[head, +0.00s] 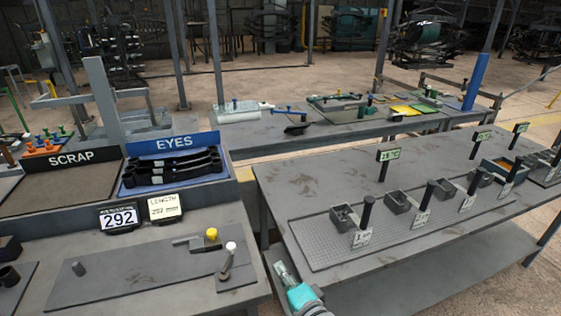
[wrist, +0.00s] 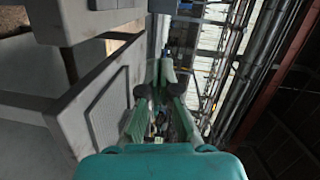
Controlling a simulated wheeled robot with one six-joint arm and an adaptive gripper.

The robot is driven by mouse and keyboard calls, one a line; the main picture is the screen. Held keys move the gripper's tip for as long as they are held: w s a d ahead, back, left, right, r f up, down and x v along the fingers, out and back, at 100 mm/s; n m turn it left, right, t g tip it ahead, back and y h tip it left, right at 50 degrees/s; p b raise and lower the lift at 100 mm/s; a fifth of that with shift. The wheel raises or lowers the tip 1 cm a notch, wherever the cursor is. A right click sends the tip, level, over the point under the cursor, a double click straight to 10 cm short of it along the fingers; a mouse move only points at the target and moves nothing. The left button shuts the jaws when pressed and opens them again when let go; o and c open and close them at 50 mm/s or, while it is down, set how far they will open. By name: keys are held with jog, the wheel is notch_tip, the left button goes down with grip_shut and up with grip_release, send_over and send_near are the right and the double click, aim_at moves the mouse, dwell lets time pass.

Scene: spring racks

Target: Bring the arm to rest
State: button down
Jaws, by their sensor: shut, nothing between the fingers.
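My gripper (wrist: 163,72) is in the middle of the wrist view, its two fingers drawn together at the tips with nothing held between them. The view past it is turned on its side and shows grey bench surfaces on the left and the tall hall structure on the right. In the head view a teal and grey part of my arm (head: 300,295) shows at the bottom edge, in front of the gap between the two near benches. The rest of the arm is out of view there.
The right bench (head: 290,185) carries a perforated mat, several small bins and dark posts with tags. The left bench (head: 215,290) has a fixture plate, a 292 display (head: 120,217), a SCRAP tray (head: 60,178) and an EYES tray (head: 130,189) holding black parts. Another bench stands behind.

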jog(key=s+d+f+n+h, duration=0.2)
jog(key=s+d+f, duration=0.4)
jog(key=s, duration=0.4)
jog(key=s+d+f+n+h, duration=0.25)
jog(key=s+d+f, duration=0.35)
jog(key=s, duration=0.5)
jog(key=s+d+r+n+h, duration=0.1)
jog(key=s+d+r+n, duration=0.1)
jog(key=s, duration=0.5)
jog(key=s+d+r+n+h, duration=0.1)
jog(key=s+d+r+n, duration=0.1)
jog(key=s, duration=0.6)
jog(key=s+d+r+n+h, duration=0.1)
jog(key=s+d+r+n, duration=0.1)
jog(key=s, duration=0.5)
jog(key=shift+s+d+r, duration=0.3)
jog(key=shift+d+r, duration=0.1)
jog(key=shift+d, duration=0.05)
jog(key=shift+n, duration=0.25)
